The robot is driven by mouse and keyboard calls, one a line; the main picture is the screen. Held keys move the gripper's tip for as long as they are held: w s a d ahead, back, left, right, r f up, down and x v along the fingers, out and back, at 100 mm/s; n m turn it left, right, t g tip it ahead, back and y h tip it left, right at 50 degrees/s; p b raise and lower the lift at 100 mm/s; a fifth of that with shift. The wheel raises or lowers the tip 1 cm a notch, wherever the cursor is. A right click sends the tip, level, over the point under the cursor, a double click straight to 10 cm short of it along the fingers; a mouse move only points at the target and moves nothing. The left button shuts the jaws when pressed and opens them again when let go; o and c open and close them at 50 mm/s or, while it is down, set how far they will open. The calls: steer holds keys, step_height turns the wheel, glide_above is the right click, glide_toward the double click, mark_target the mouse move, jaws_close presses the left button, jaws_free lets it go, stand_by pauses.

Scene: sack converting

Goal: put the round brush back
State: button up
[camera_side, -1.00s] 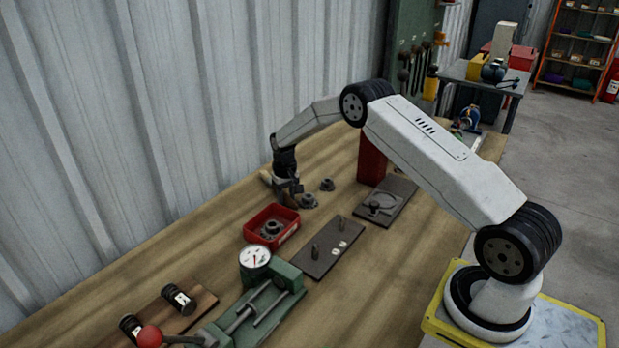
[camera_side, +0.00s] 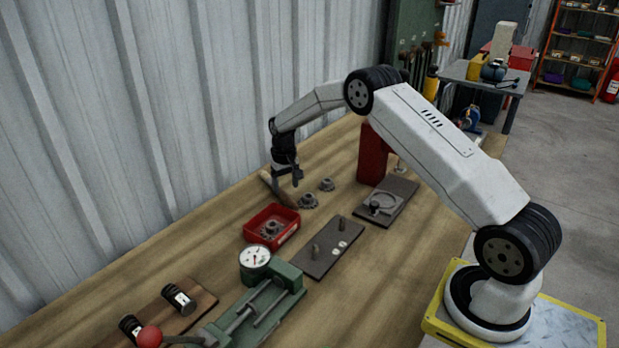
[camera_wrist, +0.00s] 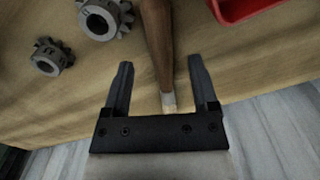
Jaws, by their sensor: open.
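A slim brown wooden stick with a pale end, seemingly the round brush (camera_side: 285,194), lies on the wooden bench near the wall, left of the gears. In the wrist view the brush (camera_wrist: 157,42) runs down from the top edge, its pale end between the fingers. My gripper (camera_side: 289,182) is open and hangs over the brush in the side view. In the wrist view my gripper (camera_wrist: 161,85) has a finger on each side of the stick, with gaps visible on both sides. I cannot tell the exact height between fingers and brush.
Two grey gears (camera_side: 327,184) sit right of the brush. A red tray (camera_side: 286,237) holding a gear is in front. A dark plate with two pegs (camera_side: 312,265), a plate with a ring (camera_side: 402,187) and a red block (camera_side: 373,155) stand to the right. The wall (camera_side: 215,100) is close behind.

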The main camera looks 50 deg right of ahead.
step_height(320, 180, up, 8)
stand_by(0.4)
steer(key=shift+f, duration=0.1)
stand_by(0.4)
steer(key=s+a+r+n+t, duration=0.2)
steer(key=s+a+r, duration=0.2)
steer(key=s+a, duration=0.7)
steer(key=s+a+f+n, duration=0.1)
steer(key=s+a, duration=0.2)
steer(key=s, duration=0.5)
steer(key=s+a+n, duration=0.1)
steer(key=s+a, duration=0.2)
steer(key=s, duration=0.5)
steer(key=shift+s+a+f+t, duration=0.2)
steer(key=shift+s+f+t, duration=0.15)
steer(key=shift+t, duration=0.05)
